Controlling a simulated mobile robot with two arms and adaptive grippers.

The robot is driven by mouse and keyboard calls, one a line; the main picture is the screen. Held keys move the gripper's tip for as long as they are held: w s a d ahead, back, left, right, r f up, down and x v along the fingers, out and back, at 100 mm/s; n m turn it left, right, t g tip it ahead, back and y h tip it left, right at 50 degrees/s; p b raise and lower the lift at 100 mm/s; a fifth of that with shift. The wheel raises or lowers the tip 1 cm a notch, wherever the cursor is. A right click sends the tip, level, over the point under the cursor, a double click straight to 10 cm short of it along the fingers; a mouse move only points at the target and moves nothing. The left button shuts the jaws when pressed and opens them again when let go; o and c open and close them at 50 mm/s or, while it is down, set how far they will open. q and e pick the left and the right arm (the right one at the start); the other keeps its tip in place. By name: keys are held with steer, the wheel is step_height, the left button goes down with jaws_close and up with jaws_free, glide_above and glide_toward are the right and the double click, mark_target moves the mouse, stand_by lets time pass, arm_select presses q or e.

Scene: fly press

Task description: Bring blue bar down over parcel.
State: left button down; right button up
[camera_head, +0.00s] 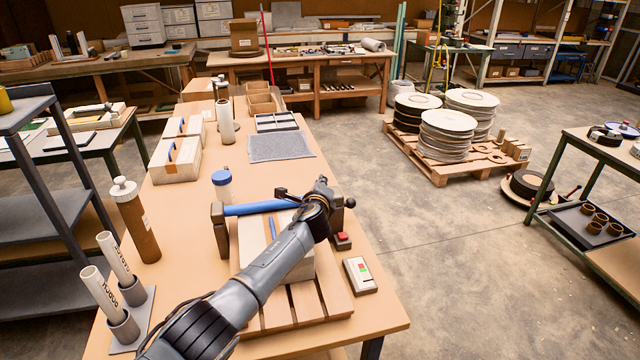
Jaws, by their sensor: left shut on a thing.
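The blue bar (250,208) spans the press frame (219,226) just beyond the parcel, roughly level. The parcel (251,238) is a pale box with a blue strip on top, lying on a slatted wooden base (322,300). My left arm crosses over the parcel from the bottom and hides part of it. My left gripper (322,190) is at the right end of the blue bar, shut on it; the arm's wrist partly hides the fingers and the contact. My right gripper is not in view.
A blue-lidded jar (222,187) stands behind the bar's left end. A pale control box (360,276) and a small red-button box (341,241) are right of the press. Brown bottle (136,222) and tubes (115,258) stand left. The table's right edge is close.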

arm_select(q)
steer(key=shift+s+d+f, duration=0.2)
steer(key=shift+d+f, duration=0.05)
steer(key=shift+f, duration=0.25)
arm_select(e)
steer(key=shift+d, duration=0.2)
arm_select(q)
steer(key=c, duration=1.8)
jaws_free()
steer(key=shift+f, duration=0.1)
steer(key=shift+o, duration=0.3)
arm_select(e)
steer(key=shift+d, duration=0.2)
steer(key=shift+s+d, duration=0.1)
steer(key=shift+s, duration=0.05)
arm_select(q)
steer(key=shift+d, duration=0.1)
steer(key=shift+v, duration=0.9)
steer(key=v, duration=1)
steer(key=shift+a+r, duration=0.2)
steer(key=shift+r, duration=0.1)
